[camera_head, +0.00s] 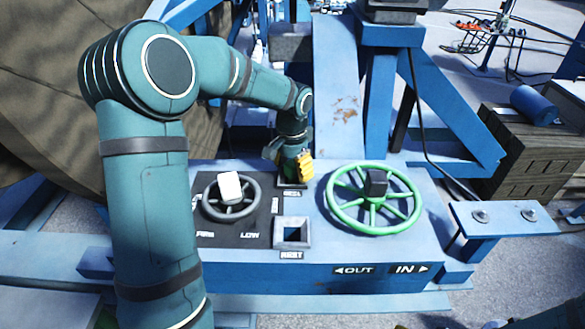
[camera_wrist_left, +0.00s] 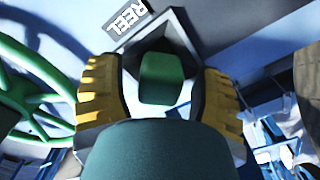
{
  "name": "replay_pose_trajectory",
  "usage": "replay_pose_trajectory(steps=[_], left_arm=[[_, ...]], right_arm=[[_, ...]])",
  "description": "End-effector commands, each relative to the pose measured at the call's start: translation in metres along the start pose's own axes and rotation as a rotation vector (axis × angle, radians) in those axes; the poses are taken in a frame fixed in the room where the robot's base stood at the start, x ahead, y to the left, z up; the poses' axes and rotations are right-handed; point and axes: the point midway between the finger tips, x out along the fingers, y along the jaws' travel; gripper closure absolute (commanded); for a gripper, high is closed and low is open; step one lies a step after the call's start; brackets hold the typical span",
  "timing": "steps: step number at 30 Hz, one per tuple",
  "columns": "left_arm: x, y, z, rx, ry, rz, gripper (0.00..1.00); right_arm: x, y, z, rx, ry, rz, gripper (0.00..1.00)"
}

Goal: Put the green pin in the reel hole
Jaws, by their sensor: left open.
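The green pin (camera_wrist_left: 162,78) shows in the left wrist view within the square frame of the reel hole (camera_wrist_left: 187,32), beside the REEL label. How deep it sits I cannot tell. A larger dark green surface nearer the camera covers the lower middle. My left gripper (camera_head: 297,165) is over the reel hole (camera_head: 291,186) in the head view. Its yellow fingers stand open on either side of the pin in the wrist view, apart from the green piece. The square REST hole (camera_head: 292,232) looks empty. My right gripper is not in view.
A green handwheel (camera_head: 374,199) stands close right of the reel hole. A grey wheel (camera_head: 231,196) with a white block stands left, on a black panel. Blue beams (camera_head: 378,100) rise behind. The panel front around the REST hole is clear.

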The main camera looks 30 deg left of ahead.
Motion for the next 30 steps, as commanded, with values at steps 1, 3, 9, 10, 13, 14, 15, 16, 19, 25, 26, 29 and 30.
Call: replay_pose_trajectory(steps=[1, 3, 9, 10, 13, 14, 15, 16, 19, 25, 26, 29, 30], left_arm=[[-0.006, 0.000, -0.001, 0.000, 0.004, -0.001, 0.34], [-0.016, 0.000, -0.001, 0.000, 0.005, -0.002, 0.34], [-0.057, 0.000, -0.001, 0.000, 0.007, -0.003, 0.34], [-0.063, 0.000, -0.001, 0.000, 0.006, -0.002, 0.34], [-0.082, 0.000, -0.001, 0.000, 0.007, -0.002, 0.34], [-0.087, 0.000, -0.001, 0.001, 0.005, -0.002, 0.34], [-0.093, 0.000, -0.001, 0.001, 0.006, -0.002, 0.34], [-0.098, 0.000, -0.001, 0.001, 0.005, -0.002, 0.34], [-0.109, 0.000, -0.001, 0.001, 0.004, -0.002, 0.34], [-0.117, 0.000, 0.000, 0.002, 0.002, -0.001, 0.34], [-0.118, 0.000, 0.000, 0.001, 0.002, -0.001, 0.34], [-0.118, 0.000, 0.000, 0.001, 0.002, 0.000, 0.34], [-0.117, 0.000, 0.000, 0.001, 0.002, -0.001, 0.34]], right_arm=[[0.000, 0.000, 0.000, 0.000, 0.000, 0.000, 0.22], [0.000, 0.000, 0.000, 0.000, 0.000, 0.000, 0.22], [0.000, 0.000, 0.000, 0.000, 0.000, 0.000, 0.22], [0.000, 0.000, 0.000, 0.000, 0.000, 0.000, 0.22], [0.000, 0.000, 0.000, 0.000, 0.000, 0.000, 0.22], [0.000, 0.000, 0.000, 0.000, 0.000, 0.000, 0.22], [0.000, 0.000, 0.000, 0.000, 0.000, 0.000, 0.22], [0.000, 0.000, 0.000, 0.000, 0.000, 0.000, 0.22], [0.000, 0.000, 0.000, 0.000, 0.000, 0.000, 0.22], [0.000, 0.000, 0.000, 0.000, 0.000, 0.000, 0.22], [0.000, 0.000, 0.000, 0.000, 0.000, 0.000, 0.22], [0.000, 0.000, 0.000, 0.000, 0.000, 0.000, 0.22], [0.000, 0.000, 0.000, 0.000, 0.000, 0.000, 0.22]])
